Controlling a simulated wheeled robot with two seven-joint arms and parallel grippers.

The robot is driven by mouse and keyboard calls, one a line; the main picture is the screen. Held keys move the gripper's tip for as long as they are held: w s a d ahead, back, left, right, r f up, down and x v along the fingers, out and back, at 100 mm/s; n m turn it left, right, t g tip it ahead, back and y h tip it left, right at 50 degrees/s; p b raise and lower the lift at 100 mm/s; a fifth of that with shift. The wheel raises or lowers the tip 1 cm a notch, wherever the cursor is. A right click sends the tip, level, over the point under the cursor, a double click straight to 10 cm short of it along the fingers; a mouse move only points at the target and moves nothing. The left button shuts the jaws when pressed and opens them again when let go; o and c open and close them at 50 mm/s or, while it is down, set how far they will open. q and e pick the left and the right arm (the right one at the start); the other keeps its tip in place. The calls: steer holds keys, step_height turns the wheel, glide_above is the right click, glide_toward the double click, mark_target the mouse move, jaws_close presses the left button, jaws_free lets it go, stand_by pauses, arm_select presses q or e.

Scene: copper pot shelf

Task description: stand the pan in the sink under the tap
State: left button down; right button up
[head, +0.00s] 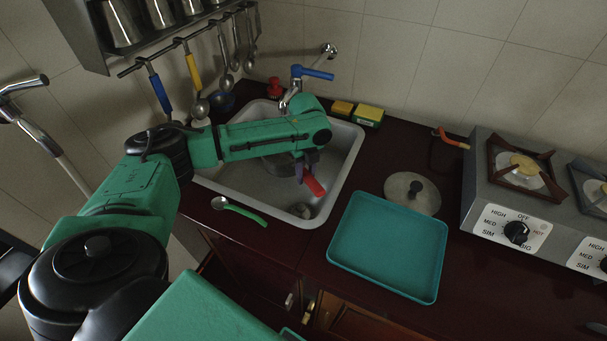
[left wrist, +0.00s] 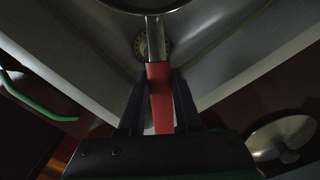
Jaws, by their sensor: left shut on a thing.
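My left gripper (head: 305,167) reaches over the sink and is shut on the red handle (head: 314,186) of the pan. In the left wrist view the red handle (left wrist: 160,98) lies between the two fingers (left wrist: 158,100), and the pan's rim (left wrist: 150,9) shows at the top edge. In the head view the pan (head: 278,165) is inside the sink's outline, mostly hidden behind my arm; I cannot tell whether it touches the bottom. The steel sink (head: 345,142) has its drain near the front. The tap (head: 290,94) with a blue lever stands behind it. My right gripper is not in view.
A teal tray (head: 388,245) and a round lid (head: 411,192) lie right of the sink. A stove (head: 520,200) is farther right. A green-handled spoon (head: 238,212) lies at the sink's front left. Sponges (head: 368,115) sit behind; utensils hang from a rail (head: 185,40) above left.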

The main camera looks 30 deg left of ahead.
arm_select(q)
steer(key=shift+f, duration=1.45)
steer(key=c, duration=0.6)
jaws_free()
step_height(320, 180, up, 13)
steer(key=b, duration=0.1)
steer(key=shift+b, duration=0.4)
